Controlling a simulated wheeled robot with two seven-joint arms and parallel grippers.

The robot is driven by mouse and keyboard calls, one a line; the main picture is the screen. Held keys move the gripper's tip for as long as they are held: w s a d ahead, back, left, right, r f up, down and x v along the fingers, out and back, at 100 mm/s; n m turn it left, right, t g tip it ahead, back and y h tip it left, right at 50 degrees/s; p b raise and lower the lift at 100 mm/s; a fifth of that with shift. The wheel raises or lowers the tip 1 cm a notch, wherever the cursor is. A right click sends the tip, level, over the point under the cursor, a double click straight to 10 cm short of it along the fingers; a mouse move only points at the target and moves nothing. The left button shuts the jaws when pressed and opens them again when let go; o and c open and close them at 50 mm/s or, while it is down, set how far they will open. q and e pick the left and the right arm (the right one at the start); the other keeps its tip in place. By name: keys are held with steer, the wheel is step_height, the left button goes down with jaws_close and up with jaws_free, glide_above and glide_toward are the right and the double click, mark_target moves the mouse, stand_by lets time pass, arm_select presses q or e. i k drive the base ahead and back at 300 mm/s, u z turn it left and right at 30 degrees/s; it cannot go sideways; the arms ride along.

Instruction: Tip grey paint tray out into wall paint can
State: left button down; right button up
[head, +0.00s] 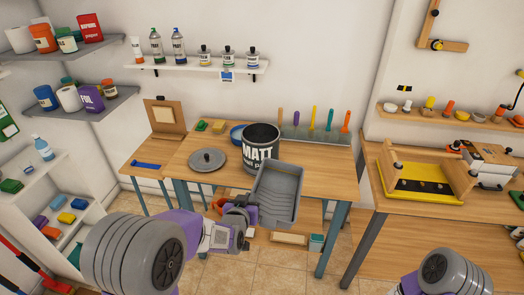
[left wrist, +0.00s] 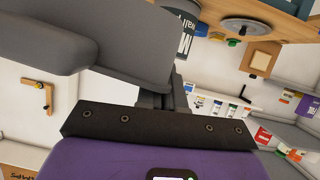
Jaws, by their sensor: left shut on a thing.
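The grey paint tray (head: 278,190) is held up at the table's front edge, its inside facing up toward the head camera. Its far end overlaps the can's lower right side in the picture; I cannot tell if they touch. My left gripper (head: 250,213) is shut on the tray's left side near the lower end. In the left wrist view the tray (left wrist: 140,45) fills the top left. The wall paint can (head: 259,158), dark with white "MATT" lettering, stands upright and open on the table. It also shows in the left wrist view (left wrist: 186,35). My right gripper is out of view.
A round grey lid (head: 207,159) lies left of the can on the wooden table (head: 333,187). A blue round dish (head: 237,133) is behind the can. Several coloured-handled tools (head: 313,118) stand at the back. A second bench (head: 388,205) stands to the right.

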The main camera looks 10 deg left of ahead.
mark_target(260, 140)
steer(key=z, duration=3)
steer(key=k, duration=1.15)
steer(key=u, duration=2.2)
